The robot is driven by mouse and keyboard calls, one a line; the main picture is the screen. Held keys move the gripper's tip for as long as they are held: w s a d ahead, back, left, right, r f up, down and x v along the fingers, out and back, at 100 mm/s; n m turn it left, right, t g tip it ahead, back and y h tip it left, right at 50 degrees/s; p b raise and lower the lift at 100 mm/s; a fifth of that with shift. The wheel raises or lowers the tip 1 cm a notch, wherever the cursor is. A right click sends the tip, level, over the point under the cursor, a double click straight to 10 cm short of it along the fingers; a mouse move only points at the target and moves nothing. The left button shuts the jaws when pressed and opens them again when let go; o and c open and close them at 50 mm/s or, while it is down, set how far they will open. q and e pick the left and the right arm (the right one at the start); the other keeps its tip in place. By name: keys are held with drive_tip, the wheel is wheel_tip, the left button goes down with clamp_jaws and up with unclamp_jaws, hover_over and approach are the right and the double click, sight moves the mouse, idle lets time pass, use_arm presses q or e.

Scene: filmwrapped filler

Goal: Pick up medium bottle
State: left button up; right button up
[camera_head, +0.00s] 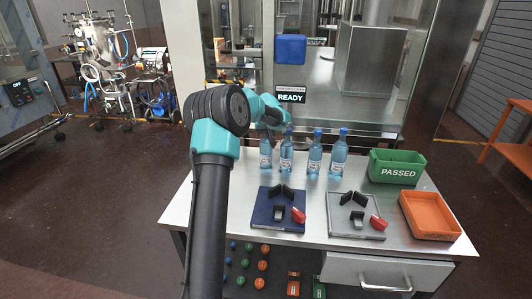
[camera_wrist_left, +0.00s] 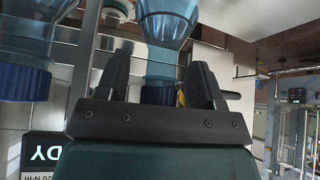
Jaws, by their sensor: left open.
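Several clear blue bottles with blue caps stand upright in a row on the steel table: one at the left (camera_head: 265,155), one beside it (camera_head: 286,156), a third (camera_head: 315,157) and one at the right (camera_head: 338,158). They look alike in size, so I cannot tell which is the medium one. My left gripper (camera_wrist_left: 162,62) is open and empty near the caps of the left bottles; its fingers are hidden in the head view. In the wrist view, upside down, a capped bottle (camera_wrist_left: 165,25) shows between the fingers, apparently beyond them. Another bottle (camera_wrist_left: 25,60) is at the left. My right gripper is out of view.
A dark blue fixture (camera_head: 262,212) and a grey fixture (camera_head: 373,228) lie in front of the bottles. A green PASSED bin (camera_head: 396,172) and an orange tray (camera_head: 430,233) stand at the right. A glass-fronted cabinet with a READY display (camera_head: 291,97) rises behind.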

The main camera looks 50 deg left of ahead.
use_arm(q)
clamp_jaws()
idle(0.6)
